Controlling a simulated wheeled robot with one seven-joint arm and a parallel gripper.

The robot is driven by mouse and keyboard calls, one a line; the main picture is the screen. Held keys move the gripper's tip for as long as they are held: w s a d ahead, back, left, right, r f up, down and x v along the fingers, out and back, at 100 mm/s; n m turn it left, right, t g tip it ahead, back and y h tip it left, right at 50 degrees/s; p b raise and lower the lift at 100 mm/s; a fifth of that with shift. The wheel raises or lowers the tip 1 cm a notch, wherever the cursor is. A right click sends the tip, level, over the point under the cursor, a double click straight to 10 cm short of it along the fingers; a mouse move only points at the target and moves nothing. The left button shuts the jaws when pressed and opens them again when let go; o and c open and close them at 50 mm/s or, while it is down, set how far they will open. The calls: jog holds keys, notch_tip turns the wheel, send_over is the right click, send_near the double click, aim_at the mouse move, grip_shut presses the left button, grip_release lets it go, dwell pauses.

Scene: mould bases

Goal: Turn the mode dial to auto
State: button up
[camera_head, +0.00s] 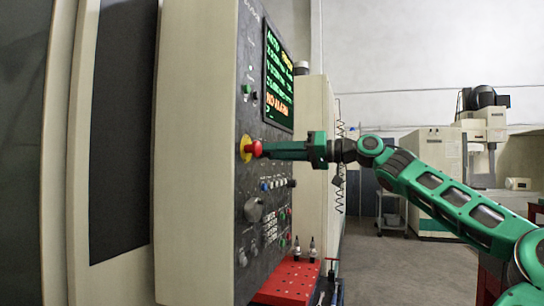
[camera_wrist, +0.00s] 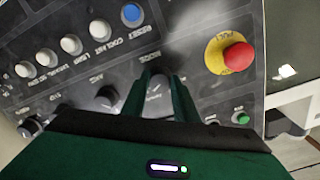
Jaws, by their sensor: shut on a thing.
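The mode dial (camera_wrist: 156,84) is a grey knob on the dark control panel. In the wrist view it shows only partly, between the two green fingers. My gripper (camera_wrist: 162,92) is shut on it, with one finger on each side. The fingers hide much of the dial, so I cannot read its pointer. In the head view my gripper (camera_head: 266,151) reaches left to the panel beside the red emergency button, and the dial is hidden there. The screen (camera_head: 278,80) above shows green text that seems to start with AUTO, and orange text.
The red emergency button (camera_wrist: 238,57) on its yellow ring stands out close to the right of my fingers. Several white buttons and a blue button (camera_wrist: 132,13) line the panel. A black knob (camera_wrist: 107,97) is to the left. A red perforated tray (camera_head: 290,280) is below the panel.

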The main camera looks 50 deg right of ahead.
jog(key=shift+d+r, duration=0.1)
jog(key=shift+d, duration=0.15)
jog(key=o, duration=1)
jog(key=shift+o, duration=0.2)
jog(key=shift+a, duration=0.1)
